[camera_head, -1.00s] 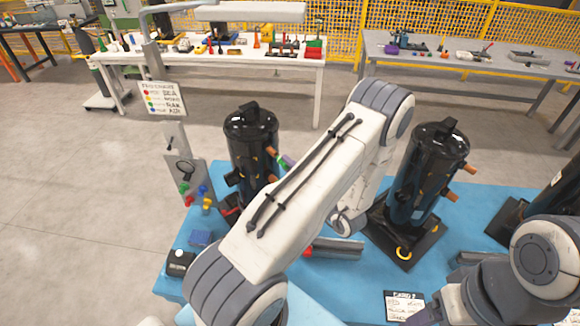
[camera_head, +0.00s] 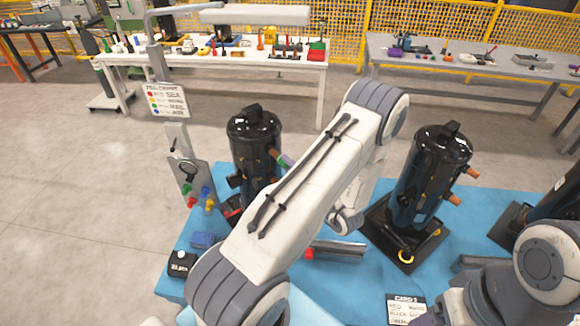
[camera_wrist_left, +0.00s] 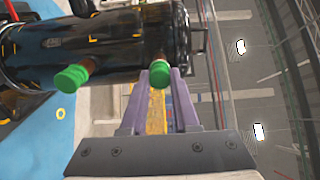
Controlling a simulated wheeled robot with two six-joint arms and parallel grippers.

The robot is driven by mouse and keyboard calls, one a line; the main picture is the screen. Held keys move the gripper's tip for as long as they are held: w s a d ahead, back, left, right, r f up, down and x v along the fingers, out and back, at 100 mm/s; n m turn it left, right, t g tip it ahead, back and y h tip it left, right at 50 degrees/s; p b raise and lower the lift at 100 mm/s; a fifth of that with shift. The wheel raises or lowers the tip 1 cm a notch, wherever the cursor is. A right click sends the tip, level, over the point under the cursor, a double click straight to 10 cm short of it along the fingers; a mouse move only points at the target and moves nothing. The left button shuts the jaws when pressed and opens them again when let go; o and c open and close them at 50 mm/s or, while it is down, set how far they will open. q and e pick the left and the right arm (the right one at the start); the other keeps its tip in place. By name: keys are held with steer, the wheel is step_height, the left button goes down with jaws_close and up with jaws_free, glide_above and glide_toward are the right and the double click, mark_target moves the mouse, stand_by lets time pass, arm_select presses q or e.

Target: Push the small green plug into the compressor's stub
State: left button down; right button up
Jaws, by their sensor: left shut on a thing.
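The black compressor (camera_head: 252,140) stands upright at the left of the blue pallet, with a copper stub (camera_head: 274,153) on its right side. In the left wrist view the compressor (camera_wrist_left: 110,40) lies across the top. The small green plug (camera_wrist_left: 157,79) is between the tips of my left gripper (camera_wrist_left: 160,76), which is shut on it. The plug lines up with the copper stub (camera_wrist_left: 159,57) and appears to meet it; its depth cannot be told. A larger green plug (camera_wrist_left: 70,78) caps another stub. In the head view my arm hides most of the left gripper (camera_head: 286,160).
A second black compressor (camera_head: 432,175) stands to the right on the blue pallet (camera_head: 330,275). A holder with coloured plugs (camera_head: 190,180) and a sign (camera_head: 165,101) stands left.

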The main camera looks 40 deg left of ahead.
arm_select(q)
steer(key=shift+w+a, duration=0.15)
steer(key=shift+a, duration=0.4)
stand_by(0.4)
steer(key=c, duration=0.6)
jaws_free()
